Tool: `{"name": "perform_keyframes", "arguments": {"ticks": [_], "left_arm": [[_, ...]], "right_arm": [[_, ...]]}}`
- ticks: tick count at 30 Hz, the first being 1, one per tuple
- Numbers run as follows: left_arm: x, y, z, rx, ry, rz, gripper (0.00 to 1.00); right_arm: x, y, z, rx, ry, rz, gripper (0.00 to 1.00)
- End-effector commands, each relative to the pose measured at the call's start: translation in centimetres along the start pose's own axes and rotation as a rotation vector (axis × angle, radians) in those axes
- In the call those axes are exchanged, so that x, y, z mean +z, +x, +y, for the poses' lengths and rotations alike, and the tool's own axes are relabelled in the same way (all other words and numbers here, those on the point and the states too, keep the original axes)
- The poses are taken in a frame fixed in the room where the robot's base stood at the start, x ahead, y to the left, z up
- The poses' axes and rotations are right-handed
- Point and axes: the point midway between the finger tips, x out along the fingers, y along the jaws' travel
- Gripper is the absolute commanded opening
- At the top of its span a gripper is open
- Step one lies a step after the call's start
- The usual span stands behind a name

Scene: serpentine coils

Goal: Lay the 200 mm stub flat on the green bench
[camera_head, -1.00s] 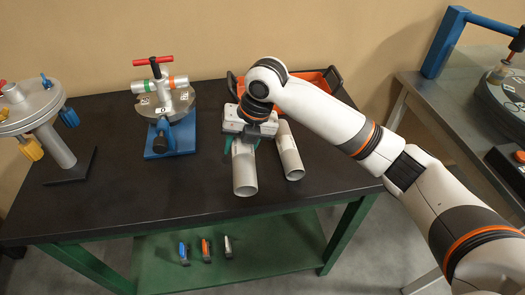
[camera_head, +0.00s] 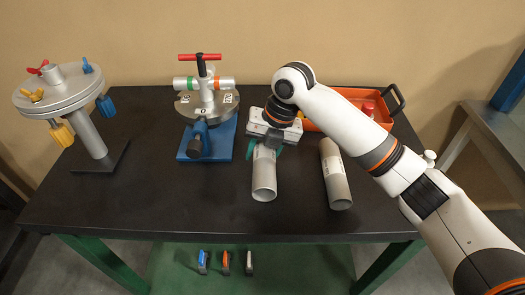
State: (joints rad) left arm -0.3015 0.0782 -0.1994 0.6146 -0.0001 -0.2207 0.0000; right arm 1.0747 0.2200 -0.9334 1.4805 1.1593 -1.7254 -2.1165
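A grey pipe stub (camera_head: 264,178) is under my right gripper (camera_head: 265,151), its open end facing the camera. The gripper's teal fingers are on both sides of its far end. I cannot tell whether they press on it or stand slightly apart. The stub looks level and low, at or just above the black top of the green bench (camera_head: 130,205). A second grey pipe (camera_head: 335,180) with a white label lies on the bench to the right, apart from the first. I cannot read a length on either. My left gripper is not in view.
A blue-based fixture (camera_head: 228,146) with a red handle stands left of the gripper. A round-topped stand (camera_head: 92,140) is at far left. An orange tray (camera_head: 380,103) is behind the arm. The front left of the top is clear. Small tools (camera_head: 226,262) lie on the lower shelf.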

Motion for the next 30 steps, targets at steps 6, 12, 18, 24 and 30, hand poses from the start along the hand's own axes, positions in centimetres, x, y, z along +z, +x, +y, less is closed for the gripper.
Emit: {"name": "perform_keyframes", "arguments": {"ticks": [6,12,18,24,30], "left_arm": [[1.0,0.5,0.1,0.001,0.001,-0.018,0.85],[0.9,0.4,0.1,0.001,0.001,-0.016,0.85],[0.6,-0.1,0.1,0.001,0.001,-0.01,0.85],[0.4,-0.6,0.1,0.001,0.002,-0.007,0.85],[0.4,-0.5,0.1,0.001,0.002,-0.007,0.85]], "right_arm": [[0.0,0.3,0.1,-0.002,-0.001,0.002,0.05],[0.0,0.3,0.0,-0.002,-0.001,0.002,0.05],[0.0,0.2,0.0,-0.003,-0.001,0.002,0.05],[0.1,0.3,0.1,-0.002,-0.001,0.001,0.05],[0.1,0.4,0.1,-0.002,-0.001,0.002,0.05]]}}
